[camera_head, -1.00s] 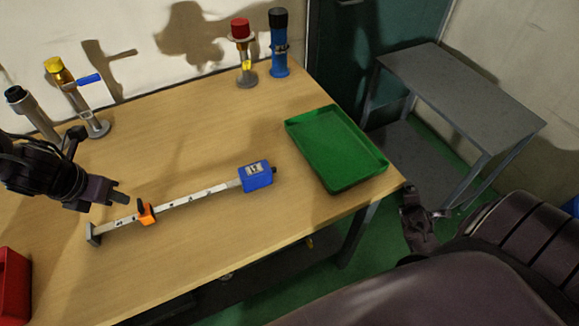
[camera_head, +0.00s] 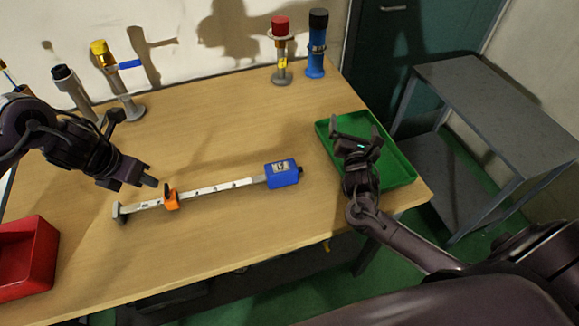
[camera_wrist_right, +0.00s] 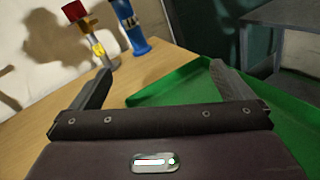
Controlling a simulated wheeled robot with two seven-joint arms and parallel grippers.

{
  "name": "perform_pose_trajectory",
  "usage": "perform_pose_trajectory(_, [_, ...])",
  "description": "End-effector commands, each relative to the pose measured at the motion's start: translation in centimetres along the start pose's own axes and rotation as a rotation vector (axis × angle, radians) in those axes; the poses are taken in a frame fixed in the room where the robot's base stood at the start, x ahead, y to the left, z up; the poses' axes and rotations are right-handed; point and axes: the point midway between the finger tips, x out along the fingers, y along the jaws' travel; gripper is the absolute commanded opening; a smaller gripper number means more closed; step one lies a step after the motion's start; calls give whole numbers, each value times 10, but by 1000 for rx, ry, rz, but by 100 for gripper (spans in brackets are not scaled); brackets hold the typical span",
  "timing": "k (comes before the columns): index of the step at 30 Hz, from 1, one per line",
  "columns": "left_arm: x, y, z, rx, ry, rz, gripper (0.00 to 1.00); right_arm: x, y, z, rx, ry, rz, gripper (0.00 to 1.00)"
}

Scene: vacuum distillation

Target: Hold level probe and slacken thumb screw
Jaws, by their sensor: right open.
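The level probe is a flat pale bar (camera_head: 207,189) lying on the table, with a blue box (camera_head: 282,173) at its right end and a grey foot at its left end. An orange slider (camera_head: 171,201) sits around the bar near the foot, with a small dark knob, apparently the thumb screw (camera_head: 167,187), on top. My left gripper (camera_head: 132,184) is just left of the slider, above the bar, apart from it; its finger gap is unclear. My right gripper (camera_head: 358,131) is open and empty above the green tray; its spread fingers show in the right wrist view (camera_wrist_right: 160,72).
The green tray (camera_head: 404,171) is at the table's right edge. A red bin (camera_head: 42,255) is at the left. Yellow-topped (camera_head: 101,50), grey, red-topped (camera_head: 281,28) and blue (camera_head: 316,45) upright items stand at the back. A grey side table (camera_head: 490,95) is beyond.

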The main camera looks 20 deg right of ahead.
Motion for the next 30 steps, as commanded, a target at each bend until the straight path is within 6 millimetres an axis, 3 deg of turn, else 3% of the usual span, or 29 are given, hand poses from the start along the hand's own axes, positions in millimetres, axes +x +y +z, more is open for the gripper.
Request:
perform_pose_trajectory(1, [0,0,0,0,0,0,36,-13,28,-4,-29,1,51,100])
perform_pose_trajectory(3, [0,0,0,0,0,0,36,-35,63,-12,-74,1,115,100])
perform_pose_trajectory(6, [0,0,0,0,0,0,36,-69,103,-21,-134,2,198,100])
perform_pose_trajectory(12, [0,0,0,0,0,0,36,-127,150,-35,-221,5,315,100])
perform_pose_trajectory(16, [0,0,0,0,0,0,36,-148,162,-39,-252,7,352,100])
perform_pose_trajectory(22, [0,0,0,0,0,0,36,-156,164,-51,-265,10,366,100])
perform_pose_trajectory(30, [0,0,0,0,0,0,36,-154,151,-97,-267,11,365,100])
